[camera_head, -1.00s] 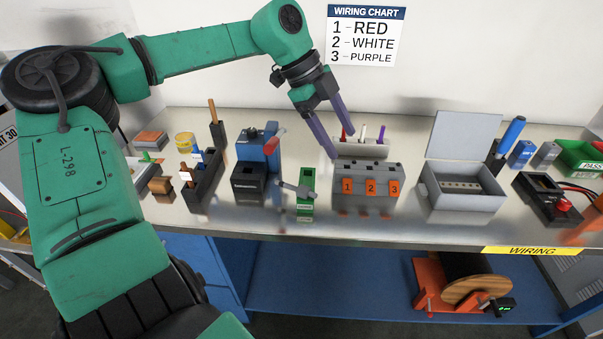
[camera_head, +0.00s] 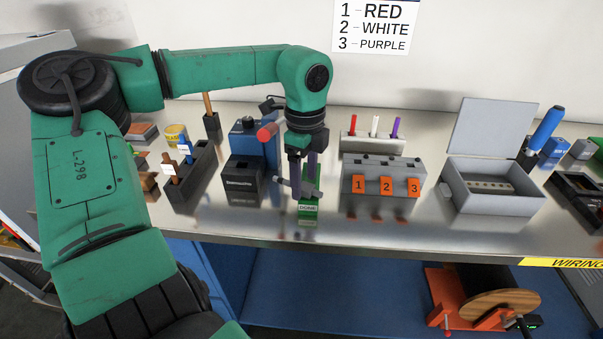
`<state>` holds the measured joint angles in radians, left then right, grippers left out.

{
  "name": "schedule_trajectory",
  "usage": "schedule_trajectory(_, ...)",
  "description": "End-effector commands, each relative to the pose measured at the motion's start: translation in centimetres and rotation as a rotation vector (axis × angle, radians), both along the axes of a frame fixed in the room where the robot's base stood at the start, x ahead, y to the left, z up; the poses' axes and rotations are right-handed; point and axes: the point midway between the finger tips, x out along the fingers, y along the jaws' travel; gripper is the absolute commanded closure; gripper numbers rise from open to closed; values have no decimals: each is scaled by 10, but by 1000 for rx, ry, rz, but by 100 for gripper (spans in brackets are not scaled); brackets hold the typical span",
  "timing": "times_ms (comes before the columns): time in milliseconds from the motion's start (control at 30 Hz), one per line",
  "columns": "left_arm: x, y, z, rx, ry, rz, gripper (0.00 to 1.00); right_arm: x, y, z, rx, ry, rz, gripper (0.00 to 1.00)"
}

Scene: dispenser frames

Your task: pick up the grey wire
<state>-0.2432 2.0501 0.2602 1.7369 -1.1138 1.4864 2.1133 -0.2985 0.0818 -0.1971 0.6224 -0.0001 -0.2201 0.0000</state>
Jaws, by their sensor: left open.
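My left gripper (camera_head: 303,187) points down over the green block marked DONE (camera_head: 308,209), with its two purple-grey fingers apart. A short grey bar (camera_head: 311,194) with a rounded end shows between and beside the fingertips, above the green block. I cannot tell whether it is a lever or a wire, or whether the fingers touch it. I make out no other grey wire. Red (camera_head: 352,124), white (camera_head: 374,126) and purple (camera_head: 396,128) sticks stand in a pale holder behind the grey block with orange tags 1, 2, 3 (camera_head: 385,163). My right gripper is out of view.
A blue and black machine (camera_head: 244,176) with a red-ended handle stands close left of the gripper. A dark rack (camera_head: 193,178) with tagged pieces is farther left. An open grey box (camera_head: 490,192) stands right. Bare metal table (camera_head: 350,228) lies in front.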

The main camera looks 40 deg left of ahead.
Motion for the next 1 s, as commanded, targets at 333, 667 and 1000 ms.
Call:
schedule_trajectory(333,0,0,-10,0,-1,-1,54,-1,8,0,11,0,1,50)
schedule_trajectory(667,0,0,-9,1,-2,-1,100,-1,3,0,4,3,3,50)
schedule_trajectory(1000,1,0,10,2,-5,-1,100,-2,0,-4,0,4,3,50)
